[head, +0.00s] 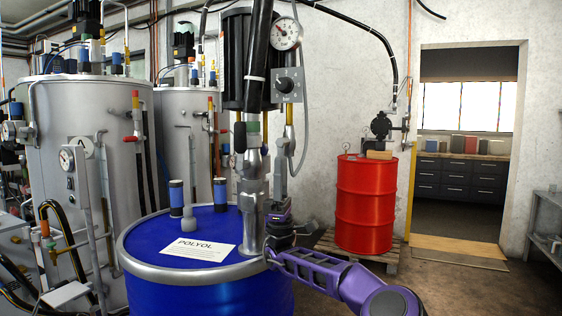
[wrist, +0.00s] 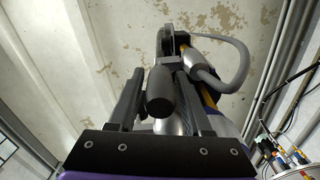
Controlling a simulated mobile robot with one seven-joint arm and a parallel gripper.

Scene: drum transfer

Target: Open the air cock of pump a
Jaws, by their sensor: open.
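The pump (head: 253,140) stands upright on the blue drum (head: 210,290), whose lid bears a POLYOL label (head: 198,250). A pressure gauge (head: 286,33) and a grey box with a black knob (head: 287,85) are at its upper right. My gripper (head: 282,228) is low beside the pump's column, near the drum's right rim. In the wrist view its two dark fingers (wrist: 160,74) are open and point up toward the pump. A black rounded handle (wrist: 160,92) appears between them; contact cannot be told. I cannot tell whether this handle is the air cock.
A red drum (head: 365,205) with another pump (head: 381,126) stands on a pallet at the back right. Steel tanks (head: 85,150) and pipework fill the left. A grey hose (wrist: 232,62) loops right of the fingers. Floor at the right is clear.

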